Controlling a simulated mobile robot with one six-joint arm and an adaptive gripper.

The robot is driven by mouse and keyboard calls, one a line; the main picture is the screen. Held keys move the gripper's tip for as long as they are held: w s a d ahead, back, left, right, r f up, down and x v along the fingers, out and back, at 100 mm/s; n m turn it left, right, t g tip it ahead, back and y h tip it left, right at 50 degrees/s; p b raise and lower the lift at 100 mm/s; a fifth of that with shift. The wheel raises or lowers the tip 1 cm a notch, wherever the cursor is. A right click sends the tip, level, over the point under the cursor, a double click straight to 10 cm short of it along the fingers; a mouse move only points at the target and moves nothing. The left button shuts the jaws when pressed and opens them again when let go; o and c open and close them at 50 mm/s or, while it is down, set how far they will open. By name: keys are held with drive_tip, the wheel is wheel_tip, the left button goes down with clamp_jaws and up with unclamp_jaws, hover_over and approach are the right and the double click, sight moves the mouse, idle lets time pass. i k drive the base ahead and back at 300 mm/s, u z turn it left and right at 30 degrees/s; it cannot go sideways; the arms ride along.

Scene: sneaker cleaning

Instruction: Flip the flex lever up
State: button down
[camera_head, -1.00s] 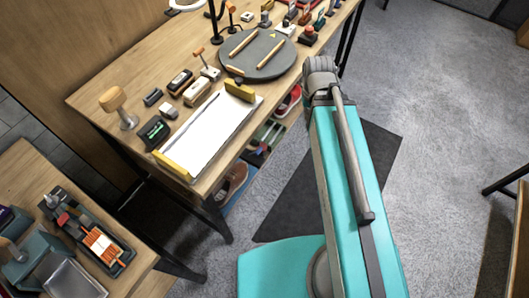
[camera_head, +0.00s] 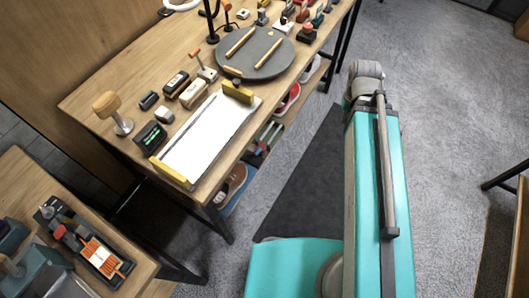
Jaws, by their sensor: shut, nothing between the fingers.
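A small lever with an orange grip (camera_head: 195,53) stands on a pale block (camera_head: 208,75) on the wooden workbench, left of the round grey plate. Its thin stem tilts up and to the left. I cannot tell for sure that this is the flex lever, since several small levers and switches (camera_head: 309,31) sit at the far end of the bench and are too small to read. My teal arm (camera_head: 362,190) rises on the right, beside the bench. My gripper is not in view.
Shoes (camera_head: 236,182) lie on a shelf below. A side table (camera_head: 30,178) holds tools.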

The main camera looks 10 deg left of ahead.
sight(256, 153)
drive_tip(key=k, duration=1.6)
drive_tip(key=u, duration=0.55)
drive_tip(key=i, duration=1)
drive_tip(key=z, duration=0.1)
